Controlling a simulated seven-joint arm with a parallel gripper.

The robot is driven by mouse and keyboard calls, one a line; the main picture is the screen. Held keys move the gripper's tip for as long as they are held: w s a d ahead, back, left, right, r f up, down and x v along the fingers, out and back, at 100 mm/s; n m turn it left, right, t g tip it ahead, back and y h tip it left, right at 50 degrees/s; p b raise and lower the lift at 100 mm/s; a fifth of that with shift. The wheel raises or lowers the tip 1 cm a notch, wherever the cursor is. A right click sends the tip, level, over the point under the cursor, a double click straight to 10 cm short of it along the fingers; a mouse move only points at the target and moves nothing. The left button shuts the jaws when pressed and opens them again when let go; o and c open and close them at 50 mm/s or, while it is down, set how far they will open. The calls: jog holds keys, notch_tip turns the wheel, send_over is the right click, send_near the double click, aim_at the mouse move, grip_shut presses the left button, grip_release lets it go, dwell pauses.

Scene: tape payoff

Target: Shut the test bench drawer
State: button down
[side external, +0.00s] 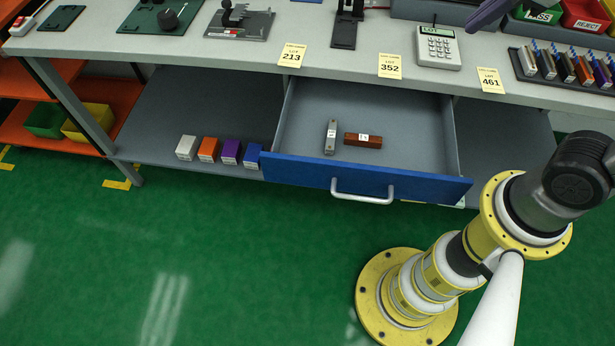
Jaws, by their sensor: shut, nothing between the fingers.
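The test bench drawer (366,181) is pulled out from under the bench top. Its blue front stands well forward of the bench's edge, with a pale bar handle (362,198) at its middle. Its grey interior (400,124) is open to view. A grey block (330,137) and a brown block (362,140), both with white labels, lie inside near the front.
The bench top (350,64) carries a calculator-like device (438,47), lot cards and a rack of small blocks (567,66). Several small boxes (208,149) sit on the lower shelf left of the drawer. Green floor (220,240) is clear before the drawer's left half.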

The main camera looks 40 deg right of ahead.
jog(key=w+a+f+n+g, duration=0.1)
jog(key=w+a+f+n, duration=0.45)
jog(key=a, duration=0.35)
jog(key=w+a+f+n+g, duration=0.1)
jog(key=w+a+f+n, duration=0.35)
jog(key=a+n, duration=0.4)
jog(key=s+a+f+n+h, duration=0.1)
jog(key=s+a+f+n, duration=0.1)
jog(key=s+a+f, duration=0.35)
jog(key=s+a+f+n+h, duration=0.1)
jog(key=s+a+f+n, duration=0.1)
jog(key=a+f, duration=0.6)
jog(key=shift+w+d+f, duration=0.8)
jog(key=shift+w+f, duration=0.1)
jog(key=shift+f, duration=0.5)
jog(key=shift+w+d+f, duration=0.8)
jog(key=shift+w+f, duration=0.05)
jog(key=shift+f, duration=0.5)
jog(key=shift+w+d+f, duration=0.8)
jog(key=shift+w+f, duration=0.1)
jog(key=shift+f, duration=0.5)
